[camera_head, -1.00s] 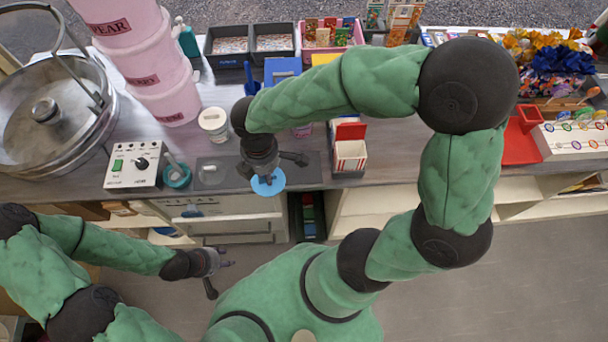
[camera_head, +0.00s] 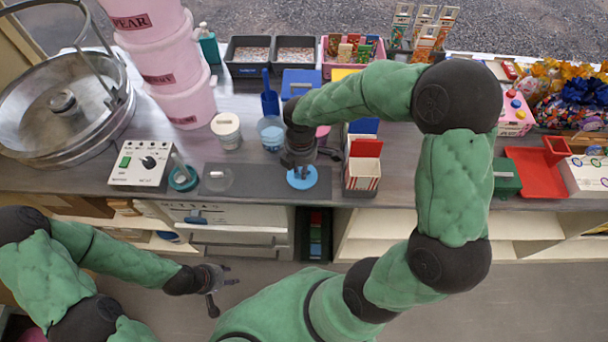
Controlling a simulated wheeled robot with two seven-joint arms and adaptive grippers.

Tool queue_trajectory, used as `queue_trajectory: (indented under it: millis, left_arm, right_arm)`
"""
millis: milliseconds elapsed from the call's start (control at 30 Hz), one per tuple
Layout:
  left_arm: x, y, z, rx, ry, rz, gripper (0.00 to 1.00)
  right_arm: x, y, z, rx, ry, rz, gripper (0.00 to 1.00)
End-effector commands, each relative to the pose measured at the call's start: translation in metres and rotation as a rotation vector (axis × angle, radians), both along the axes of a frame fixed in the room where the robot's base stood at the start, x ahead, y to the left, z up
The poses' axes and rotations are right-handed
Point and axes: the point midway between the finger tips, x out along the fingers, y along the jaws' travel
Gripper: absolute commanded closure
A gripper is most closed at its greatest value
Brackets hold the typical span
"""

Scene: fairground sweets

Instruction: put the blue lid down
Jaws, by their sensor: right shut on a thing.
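The blue lid (camera_head: 301,178) is a flat round disc under my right gripper (camera_head: 300,167), which is shut on it. The lid is over the right part of a dark grey mat (camera_head: 262,184) near the counter's front edge. I cannot tell whether it touches the mat. The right gripper hides part of the lid. My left gripper (camera_head: 226,289) is low at the left, in front of the counter, with its fingers apart and empty.
A clear tub with blue contents (camera_head: 270,133) and a white tub (camera_head: 227,130) stand behind. A red-and-white striped box (camera_head: 362,174) stands close right. A control box (camera_head: 142,162) stands left.

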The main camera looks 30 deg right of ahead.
Motion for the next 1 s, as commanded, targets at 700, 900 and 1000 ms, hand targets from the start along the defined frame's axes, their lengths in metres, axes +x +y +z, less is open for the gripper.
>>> queue_trajectory:
  millis: [700,900,1000]
  left_arm:
    - [0.0,0.0,-0.015,0.0,0.0,0.0,0.6]
    - [0.0,0.0,-0.017,0.0,0.0,0.0,0.6]
    - [0.0,0.0,-0.017,0.0,0.0,0.0,0.6]
  right_arm:
    - [0.008,-0.012,-0.046,0.0,-0.002,0.0,1.0]
    - [0.007,-0.012,-0.05,0.0,-0.001,0.0,1.0]
    - [0.007,-0.012,-0.05,0.0,-0.001,0.0,0.6]
